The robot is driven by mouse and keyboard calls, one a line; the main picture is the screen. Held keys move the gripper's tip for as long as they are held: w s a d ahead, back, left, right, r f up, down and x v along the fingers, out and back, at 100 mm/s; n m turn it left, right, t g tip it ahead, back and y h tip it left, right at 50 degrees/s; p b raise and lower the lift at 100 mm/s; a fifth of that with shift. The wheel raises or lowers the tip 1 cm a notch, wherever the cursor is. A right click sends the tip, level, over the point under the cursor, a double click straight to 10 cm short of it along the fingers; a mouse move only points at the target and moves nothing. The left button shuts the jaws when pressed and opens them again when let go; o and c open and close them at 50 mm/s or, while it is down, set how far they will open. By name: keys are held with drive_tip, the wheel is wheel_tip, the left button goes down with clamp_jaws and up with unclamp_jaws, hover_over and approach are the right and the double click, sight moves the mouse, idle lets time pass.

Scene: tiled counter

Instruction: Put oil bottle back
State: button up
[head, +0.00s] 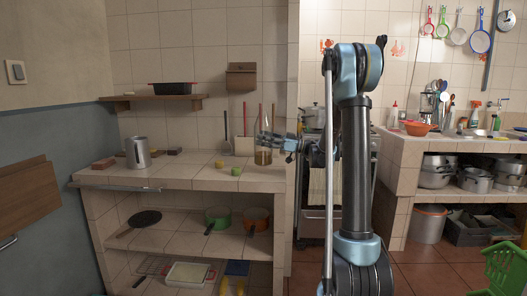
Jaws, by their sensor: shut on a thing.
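The oil bottle (263,157), small and brownish, stands upright or nearly so at the right part of the tiled counter (190,178). My gripper (265,139) reaches in from the right and is shut on its upper part. The fingers hide the bottle's neck. Whether its base touches the counter or hangs just above it, I cannot tell at this size.
A metal jug (138,153) stands at the counter's left. Small yellow and green blocks (236,171) lie left of the bottle. A utensil holder (244,146) is behind it. A wall shelf (155,98) holds a dark pan. A stove with a pot (313,117) is behind my arm.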

sight(263, 147)
drive_tip(key=shift+f, duration=2)
drive_tip(key=o, duration=1.8)
drive_tip(key=shift+f, duration=0.1)
drive_tip(key=shift+c, duration=0.2)
